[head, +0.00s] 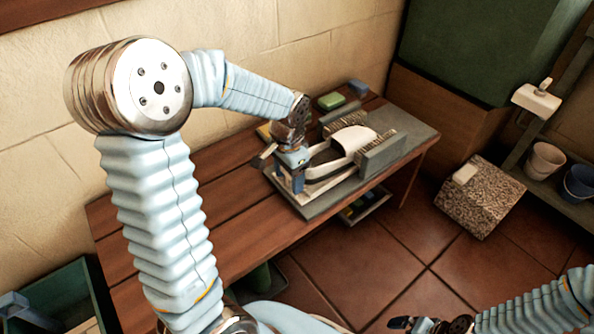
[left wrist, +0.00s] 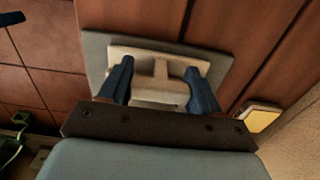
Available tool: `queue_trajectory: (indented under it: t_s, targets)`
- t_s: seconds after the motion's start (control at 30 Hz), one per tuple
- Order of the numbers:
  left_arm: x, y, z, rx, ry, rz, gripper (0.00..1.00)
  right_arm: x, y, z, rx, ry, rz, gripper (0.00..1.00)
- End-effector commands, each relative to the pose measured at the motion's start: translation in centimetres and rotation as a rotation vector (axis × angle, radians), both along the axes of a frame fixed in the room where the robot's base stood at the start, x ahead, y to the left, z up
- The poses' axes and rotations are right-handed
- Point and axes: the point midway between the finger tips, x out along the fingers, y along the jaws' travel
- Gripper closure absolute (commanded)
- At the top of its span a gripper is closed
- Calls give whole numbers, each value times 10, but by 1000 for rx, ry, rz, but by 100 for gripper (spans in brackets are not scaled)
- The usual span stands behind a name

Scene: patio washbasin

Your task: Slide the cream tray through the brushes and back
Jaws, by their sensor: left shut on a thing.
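The cream tray (head: 318,186) lies on a grey base board (head: 316,207) on the wooden bench. Its near end, with a crossbar and short stem, shows in the left wrist view (left wrist: 160,96). A white rounded item (head: 352,138) with dark bands sits at its far part, between two upright grey brush blocks, the far one (head: 346,118) and the near one (head: 385,153). My left gripper (head: 286,172) is shut on the tray's handle end; its blue fingers straddle the stem in the wrist view (left wrist: 158,69). My right gripper (head: 425,325) is at the bottom edge, partly cut off, away from the tray.
A green block (head: 331,101) and a blue item (head: 358,88) lie behind the brushes. A yellow-topped item (left wrist: 262,118) is near the wall. The bench (head: 215,215) is clear at left. A speckled block (head: 480,197) and pots (head: 546,160) stand at right.

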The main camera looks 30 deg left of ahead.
Motion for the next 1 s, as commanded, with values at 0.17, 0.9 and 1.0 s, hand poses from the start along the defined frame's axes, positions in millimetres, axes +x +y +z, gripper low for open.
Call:
queue_trajectory:
  t_s: [0.17, 0.9, 1.0]
  targets:
    - [-5, 2, -1, 2, 9, 1, 92, 0, 0, 0, 0, 0, 0, 0]
    - [-3, 2, 9, 1, 5, 0, 15, 0, 0, 3, 0, 0, 0, 0]
    - [-3, 2, 26, 2, 4, 0, 15, 0, -1, 7, -1, -1, 0, 0]
